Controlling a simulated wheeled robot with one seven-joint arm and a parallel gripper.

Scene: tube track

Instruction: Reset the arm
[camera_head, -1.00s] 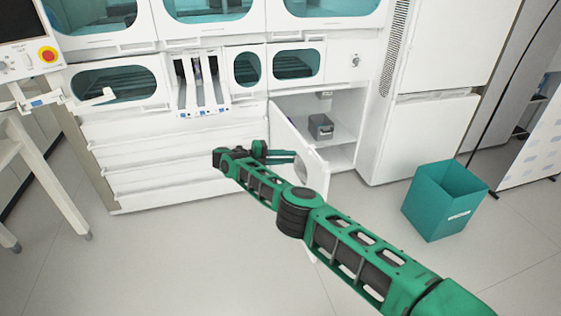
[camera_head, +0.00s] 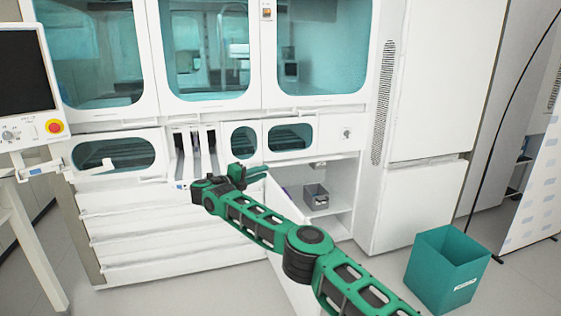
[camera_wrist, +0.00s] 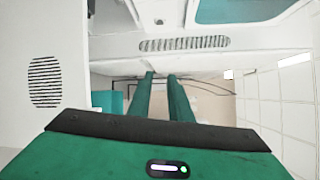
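My green arm reaches from the lower right toward the white lab machine in the head view. My gripper (camera_head: 262,171) is in front of the machine, by the top of the open lower cabinet (camera_head: 343,196), and points right. In the wrist view its two green fingers (camera_wrist: 161,76) stand a little apart with nothing between them. The cabinet's white door (camera_head: 290,290) hangs open and is partly hidden behind my arm. A small grey box (camera_head: 316,197) sits on a shelf inside the cabinet.
A teal bin (camera_head: 446,270) stands on the floor at the right. A monitor panel with a red button (camera_head: 54,126) is at the far left, above a white table (camera_head: 30,240). Open floor lies at the front left.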

